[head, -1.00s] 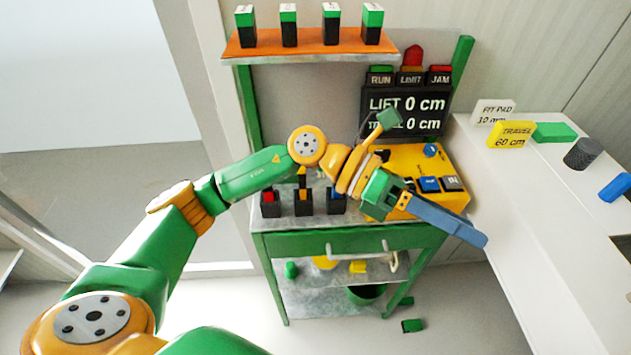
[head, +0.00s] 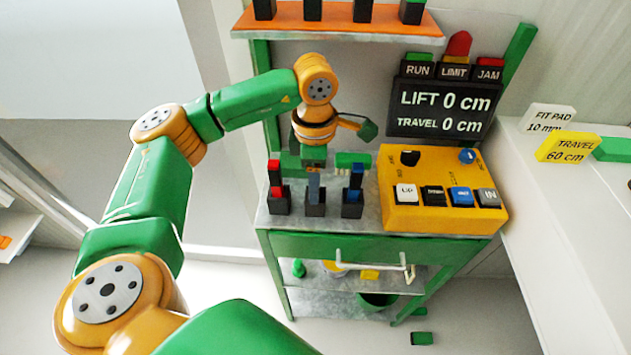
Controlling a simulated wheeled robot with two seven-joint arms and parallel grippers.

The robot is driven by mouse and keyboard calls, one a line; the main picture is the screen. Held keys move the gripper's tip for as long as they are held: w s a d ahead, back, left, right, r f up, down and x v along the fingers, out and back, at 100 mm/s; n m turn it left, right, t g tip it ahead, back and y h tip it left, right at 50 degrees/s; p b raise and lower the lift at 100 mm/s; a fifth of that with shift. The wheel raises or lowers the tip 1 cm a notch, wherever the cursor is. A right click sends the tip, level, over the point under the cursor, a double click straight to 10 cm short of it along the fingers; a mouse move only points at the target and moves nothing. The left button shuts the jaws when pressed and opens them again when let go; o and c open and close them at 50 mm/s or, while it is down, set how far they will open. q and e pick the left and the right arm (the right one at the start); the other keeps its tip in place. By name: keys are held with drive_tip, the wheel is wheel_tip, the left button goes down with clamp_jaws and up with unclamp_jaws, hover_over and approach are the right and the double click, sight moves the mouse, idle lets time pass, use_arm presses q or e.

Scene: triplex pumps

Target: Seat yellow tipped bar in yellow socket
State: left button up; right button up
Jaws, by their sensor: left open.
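My left gripper (head: 314,190) hangs down over the middle of the three black sockets on the bench. It is open, and its blue-grey finger covers most of what stands there. I take this middle socket (head: 315,209) to be the yellow one; its colour is hidden now. The yellow tipped bar cannot be made out clearly behind the finger. A red-tipped bar (head: 275,176) stands upright in the left socket, and a blue-tipped bar (head: 356,178) stands upright in the right socket. My right gripper is out of view.
A yellow control box (head: 430,215) stands close on the right. A dark display (head: 440,109) reads LIFT 0 cm and TRAVEL 0 cm. An orange shelf (head: 340,24) with several black blocks is above. A white counter (head: 570,220) lies at right.

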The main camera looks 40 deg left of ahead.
use_arm(q)
drive_tip(key=shift+d, duration=0.1)
clamp_jaws()
drive_tip(key=shift+r, duration=0.1)
idle(1.1)
